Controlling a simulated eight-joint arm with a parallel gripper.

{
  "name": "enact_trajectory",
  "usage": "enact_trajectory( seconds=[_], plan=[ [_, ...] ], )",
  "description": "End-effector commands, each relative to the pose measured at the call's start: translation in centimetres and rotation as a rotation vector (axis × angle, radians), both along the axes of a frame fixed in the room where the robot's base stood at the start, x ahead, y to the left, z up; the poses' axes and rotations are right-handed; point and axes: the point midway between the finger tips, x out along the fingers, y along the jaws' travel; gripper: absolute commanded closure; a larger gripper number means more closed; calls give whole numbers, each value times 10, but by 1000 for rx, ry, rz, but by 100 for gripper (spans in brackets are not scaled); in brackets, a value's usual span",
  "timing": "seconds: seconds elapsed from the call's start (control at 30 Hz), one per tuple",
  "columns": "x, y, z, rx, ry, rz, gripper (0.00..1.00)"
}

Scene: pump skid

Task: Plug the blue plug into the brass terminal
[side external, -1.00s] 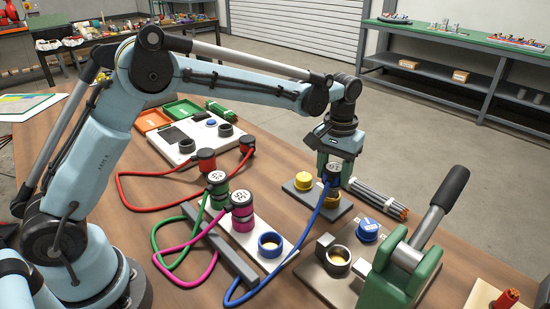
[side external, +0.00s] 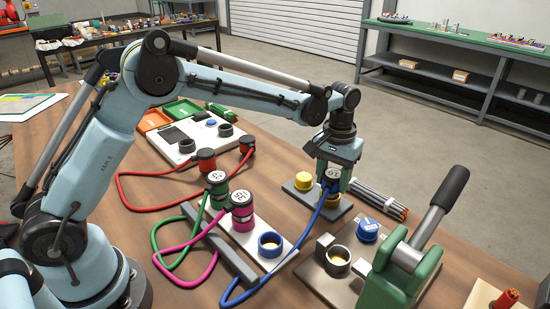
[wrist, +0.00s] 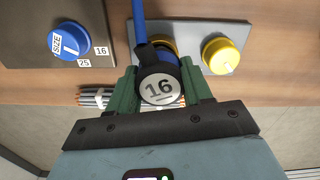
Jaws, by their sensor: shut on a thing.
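The blue plug (side external: 333,174) has a black cap with a white label, which reads 16 in the wrist view (wrist: 160,88). My gripper (wrist: 162,90) is shut on it, with a green finger on each side. A blue cable runs from the plug toward the table. The plug is upright over a gold-yellow terminal (side external: 331,203) on a grey plate (side external: 308,209), where a yellow cap also stands. In the wrist view the gold terminal shows only as a sliver behind the plug. Whether the plug has entered it cannot be told.
A yellow cap (side external: 303,181) stands left of the terminal. Bundled grey cables (side external: 380,198) lie to its right. A brown plate with a blue cap (side external: 367,229) and a round socket (side external: 338,259), and a green lever press (side external: 405,265), stand in front. Red, green and magenta plugs stand left.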

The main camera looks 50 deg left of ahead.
Motion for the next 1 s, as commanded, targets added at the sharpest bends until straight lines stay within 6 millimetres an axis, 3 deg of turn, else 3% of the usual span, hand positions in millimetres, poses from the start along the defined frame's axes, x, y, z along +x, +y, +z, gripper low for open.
enact_trajectory(
  seconds=[0.2, 0.23, 0.4, 0.77, 1.0],
  plan=[
    [0, 0, -1, 0, 0, 0, 87],
    [0, 0, -1, 0, 0, 0, 49],
    [0, 0, 0, 0, 0, 0, 23],
    [0, 0, 2, 0, 0, 0, 20],
    [0, 0, 36, 0, 0, 0, 20]
  ],
)
